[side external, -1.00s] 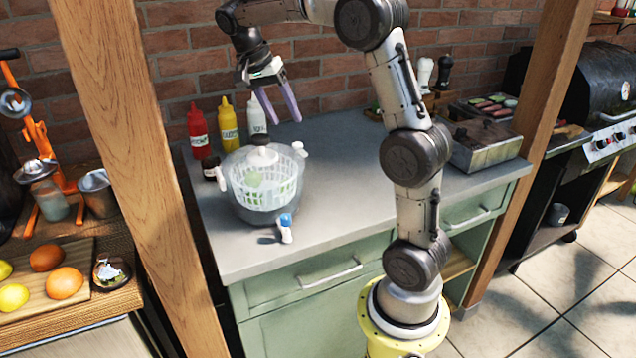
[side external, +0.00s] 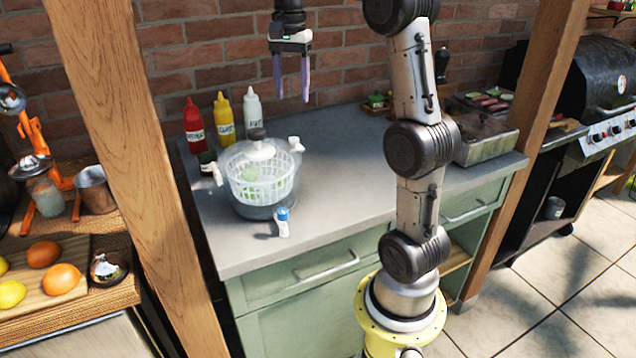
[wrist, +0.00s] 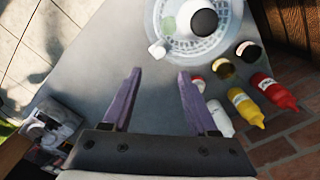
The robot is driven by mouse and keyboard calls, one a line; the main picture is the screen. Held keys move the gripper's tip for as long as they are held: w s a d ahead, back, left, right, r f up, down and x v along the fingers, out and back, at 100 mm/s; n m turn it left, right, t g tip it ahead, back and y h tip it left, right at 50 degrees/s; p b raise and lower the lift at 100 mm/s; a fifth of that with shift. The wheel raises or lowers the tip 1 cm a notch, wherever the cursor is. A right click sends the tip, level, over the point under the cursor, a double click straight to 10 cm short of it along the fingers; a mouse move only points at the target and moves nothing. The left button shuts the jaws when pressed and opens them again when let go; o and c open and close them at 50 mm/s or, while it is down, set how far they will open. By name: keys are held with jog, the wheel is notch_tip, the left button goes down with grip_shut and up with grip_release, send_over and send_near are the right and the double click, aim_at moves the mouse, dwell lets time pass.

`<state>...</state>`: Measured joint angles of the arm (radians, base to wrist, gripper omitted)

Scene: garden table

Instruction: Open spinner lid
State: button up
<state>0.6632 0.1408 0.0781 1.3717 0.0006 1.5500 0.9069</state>
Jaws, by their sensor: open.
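The salad spinner (side external: 262,180) stands on the grey counter, with a clear bowl, a white basket and something green inside. Its clear lid (side external: 260,151) is on top, with a dark knob (side external: 257,133) at the centre. In the wrist view the spinner (wrist: 196,52) is at the top, partly cut off, and its dark knob (wrist: 204,22) shows. My gripper (side external: 292,97) is open and empty, pointing down, above and to the right of the spinner in the side view. In the wrist view its purple fingers (wrist: 155,75) are apart with bare counter between them.
Red (side external: 194,128), yellow (side external: 224,118) and white (side external: 253,107) bottles stand behind the spinner. A small blue-capped bottle (side external: 283,223) stands in front of it. A metal tray box (side external: 486,140) is at the right. The counter's middle (side external: 340,165) is clear.

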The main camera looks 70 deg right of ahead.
jog(key=a+r+n, duration=0.1)
jog(key=a+r, duration=0.3)
jog(key=r, duration=0.2)
jog(key=s+a+r+n+t, duration=0.1)
jog(key=s+a+n+t, duration=0.2)
jog(key=a, duration=0.8)
jog(key=s+a+f+n+t, duration=0.1)
jog(key=s+a+f+n, duration=0.7)
jog(key=s+f, duration=0.3)
jog(key=shift+a+f+t+y, duration=0.3)
jog(key=shift+a+f+t, duration=0.1)
jog(key=shift+a+f, duration=0.5)
jog(key=shift+d, duration=0.1)
